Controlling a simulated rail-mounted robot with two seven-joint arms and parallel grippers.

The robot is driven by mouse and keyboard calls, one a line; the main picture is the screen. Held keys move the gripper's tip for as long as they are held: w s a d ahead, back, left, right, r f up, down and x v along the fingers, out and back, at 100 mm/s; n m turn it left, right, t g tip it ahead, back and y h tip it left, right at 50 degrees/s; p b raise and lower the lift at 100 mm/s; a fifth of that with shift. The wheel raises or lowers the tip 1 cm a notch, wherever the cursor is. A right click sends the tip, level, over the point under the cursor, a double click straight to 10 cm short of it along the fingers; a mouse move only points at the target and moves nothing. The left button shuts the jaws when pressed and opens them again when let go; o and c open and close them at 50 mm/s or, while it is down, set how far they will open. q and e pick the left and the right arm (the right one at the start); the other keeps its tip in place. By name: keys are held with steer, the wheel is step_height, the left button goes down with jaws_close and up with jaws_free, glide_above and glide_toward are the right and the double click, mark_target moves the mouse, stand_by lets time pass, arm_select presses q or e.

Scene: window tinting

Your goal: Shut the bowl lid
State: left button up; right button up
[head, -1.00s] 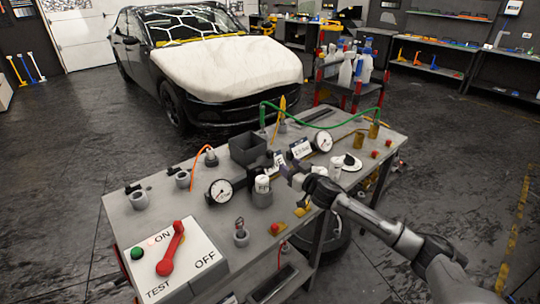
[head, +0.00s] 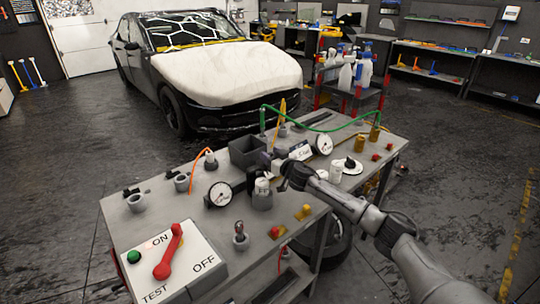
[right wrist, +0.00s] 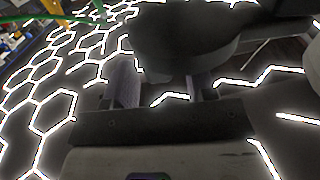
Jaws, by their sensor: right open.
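My right gripper (head: 267,161) is open above the middle of the grey workbench, close behind a small grey pot with a pale top (head: 262,194). This pot may be the bowl, but I cannot make out a separate lid in the head view. In the right wrist view the two fingers of my right gripper (right wrist: 165,82) stand apart. A dark, rounded, blurred shape (right wrist: 190,42) lies just beyond them; I cannot tell whether it is the lid or whether the fingers touch it. My left gripper is not in view.
Pressure gauges (head: 220,194), an open dark box (head: 246,152) and a white dish with a black knob (head: 349,166) crowd the bench. A green hose (head: 325,126) arches behind. A red-handled switch panel (head: 178,262) fills the front left. A car stands behind.

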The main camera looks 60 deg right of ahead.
steer(key=shift+w+d, duration=0.15)
steer(key=shift+w, duration=0.2)
jaws_close()
stand_by(0.5)
